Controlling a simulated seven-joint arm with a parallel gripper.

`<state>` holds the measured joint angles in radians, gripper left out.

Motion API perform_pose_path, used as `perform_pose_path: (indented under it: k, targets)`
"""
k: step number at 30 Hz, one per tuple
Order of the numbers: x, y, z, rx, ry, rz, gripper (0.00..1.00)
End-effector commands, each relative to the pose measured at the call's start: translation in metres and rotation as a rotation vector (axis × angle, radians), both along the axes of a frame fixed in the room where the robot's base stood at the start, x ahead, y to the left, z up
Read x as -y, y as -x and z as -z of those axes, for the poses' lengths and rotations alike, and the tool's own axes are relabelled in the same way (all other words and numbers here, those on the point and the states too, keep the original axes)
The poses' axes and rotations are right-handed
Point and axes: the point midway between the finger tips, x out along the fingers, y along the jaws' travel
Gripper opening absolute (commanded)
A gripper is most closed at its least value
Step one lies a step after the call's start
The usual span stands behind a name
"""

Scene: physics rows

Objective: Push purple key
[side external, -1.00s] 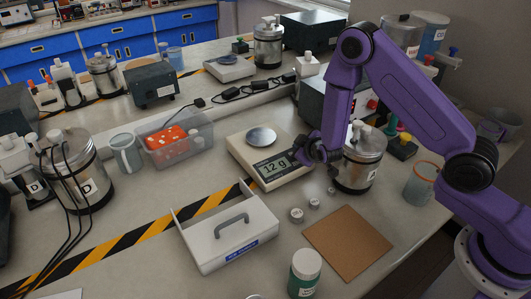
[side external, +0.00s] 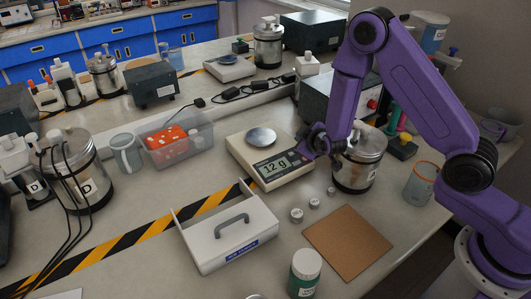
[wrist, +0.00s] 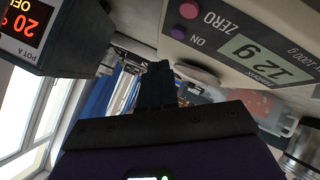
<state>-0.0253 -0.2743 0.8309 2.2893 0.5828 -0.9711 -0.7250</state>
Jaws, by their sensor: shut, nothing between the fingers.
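The scale (side external: 249,142) has a round metal pan and a display reading 12 g. In the wrist view, its front panel (wrist: 215,52) appears upside down. The purple key (wrist: 177,32) is next to the word ON, and a pinkish-red key (wrist: 189,9) is next to ZERO. My gripper (side external: 314,146) is at the right end of the scale's front in the side view. In the wrist view, the fingers of my gripper (wrist: 158,72) are shut and empty, a little apart from the purple key in the picture. I cannot tell whether they touch the scale.
A metal canister (side external: 357,165) stands close to the right of my gripper. A device box with a red readout (wrist: 38,22) shows in the wrist view. Small weights (side external: 297,215), a brown mat (side external: 347,242) and a white caddy (side external: 225,245) lie in front.

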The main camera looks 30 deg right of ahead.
Motion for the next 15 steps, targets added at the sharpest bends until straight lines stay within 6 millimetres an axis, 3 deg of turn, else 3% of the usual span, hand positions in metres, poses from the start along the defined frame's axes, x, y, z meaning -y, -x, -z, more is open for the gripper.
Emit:
perform_pose_path:
  k: [15]
  targets:
    - [0.0,0.007,-0.038,0.0,-0.001,0.001,0.0]
